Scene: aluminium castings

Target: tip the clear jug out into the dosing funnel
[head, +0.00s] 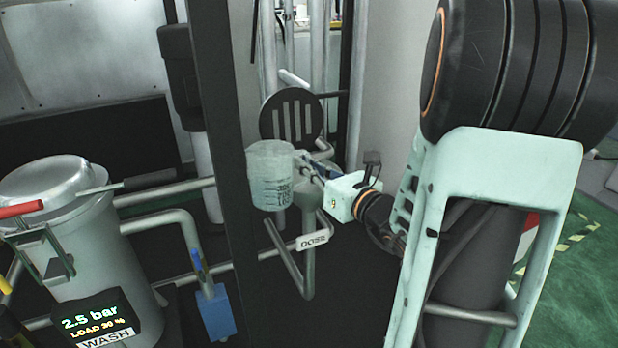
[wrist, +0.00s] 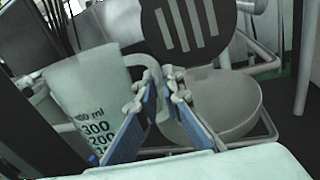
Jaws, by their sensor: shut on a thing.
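The clear jug (head: 270,178) is a pale translucent beaker with dark volume marks. It looks roughly upright, and its contents cannot be made out. My gripper (head: 308,168) is shut on the jug's handle, which shows between the blue fingers in the wrist view (wrist: 160,95). The jug body (wrist: 88,95) is left of the fingers there. The dosing funnel (wrist: 238,100) is a wide grey bowl just right of and behind the fingers.
A dark slotted disc (head: 292,117) stands upright behind the funnel. A dark vertical post (head: 222,150) is close left of the jug. Pipes (head: 282,255) and a label plate (head: 313,240) are below. A silver tank (head: 75,225) with a pressure display stands at left.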

